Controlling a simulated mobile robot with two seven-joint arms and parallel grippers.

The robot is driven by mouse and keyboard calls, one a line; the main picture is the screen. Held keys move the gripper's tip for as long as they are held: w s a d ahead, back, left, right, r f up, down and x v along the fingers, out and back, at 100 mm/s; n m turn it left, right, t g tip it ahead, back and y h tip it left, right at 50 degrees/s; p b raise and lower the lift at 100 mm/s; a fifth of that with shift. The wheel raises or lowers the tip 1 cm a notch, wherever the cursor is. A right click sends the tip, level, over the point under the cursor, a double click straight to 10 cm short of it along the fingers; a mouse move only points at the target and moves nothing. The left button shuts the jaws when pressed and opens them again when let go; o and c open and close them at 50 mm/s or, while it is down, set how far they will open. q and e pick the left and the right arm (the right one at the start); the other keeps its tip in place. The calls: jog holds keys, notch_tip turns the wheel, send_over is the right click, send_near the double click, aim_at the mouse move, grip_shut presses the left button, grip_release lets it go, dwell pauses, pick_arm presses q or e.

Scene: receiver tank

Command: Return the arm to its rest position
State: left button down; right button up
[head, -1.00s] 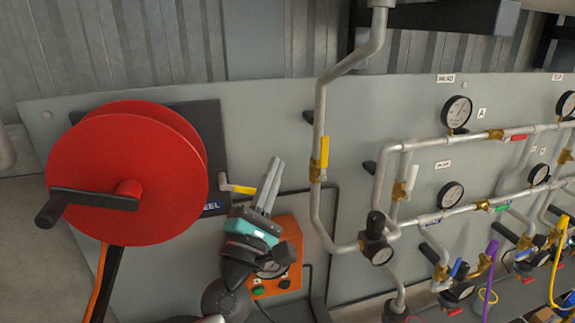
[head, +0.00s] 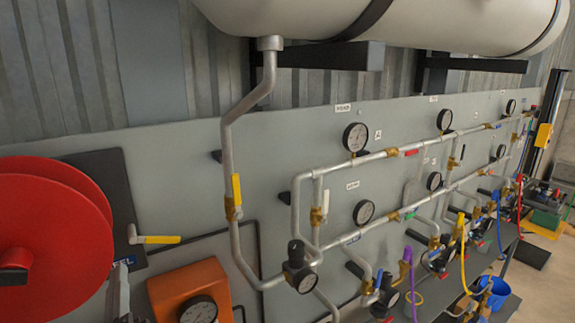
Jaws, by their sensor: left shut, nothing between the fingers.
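My left gripper (head: 119,289) shows at the lower left of the head view, between the red reel and the orange box. Only its grey fingers are in view. They are close together, with nothing between them, and the rest of the arm is below the frame. The fingers are in front of the panel, apart from the yellow-handled valve (head: 160,239) above and to the right. My right gripper is not in view.
A red hose reel (head: 50,225) fills the left edge. An orange box (head: 178,284) with a gauge is at the bottom. Pipes with gauges (head: 355,137) and valves run along the grey panel (head: 190,180). A white tank (head: 430,18) is above. A blue bucket (head: 494,293) stands at the right.

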pick_arm(q)
jog(key=s+f+n+g+h, duration=0.1)
jog(key=s+f+n+g, duration=0.25)
jog(key=f+n, duration=0.35)
jog(key=s+f+n+g+h, duration=0.25)
jog(key=f+n+g, duration=0.25)
jog(key=f+n, duration=0.25)
jog(key=s+d+f+n+g+h, duration=0.55)
jog(key=s+d+f+n, duration=0.35)
jog(key=s, duration=0.4)
notch_tip(320, 180, down, 32)
jog(key=s+d+m+g+b, duration=0.1)
jog(key=s+g+b, duration=0.15)
jog(key=b, duration=0.75)
jog(key=s+a+f+b, duration=0.1)
jog(key=s+f+b, duration=0.3)
jog(key=s+f, duration=0.3)
jog(key=s+a+f+b, duration=0.1)
jog(key=s+f+b, duration=0.3)
jog(key=f, duration=1.2)
jog(key=s, duration=0.4)
jog(key=shift+s+a+g+b, duration=0.15)
jog(key=shift+s+g+b, duration=0.05)
jog(key=shift+g+b, duration=0.15)
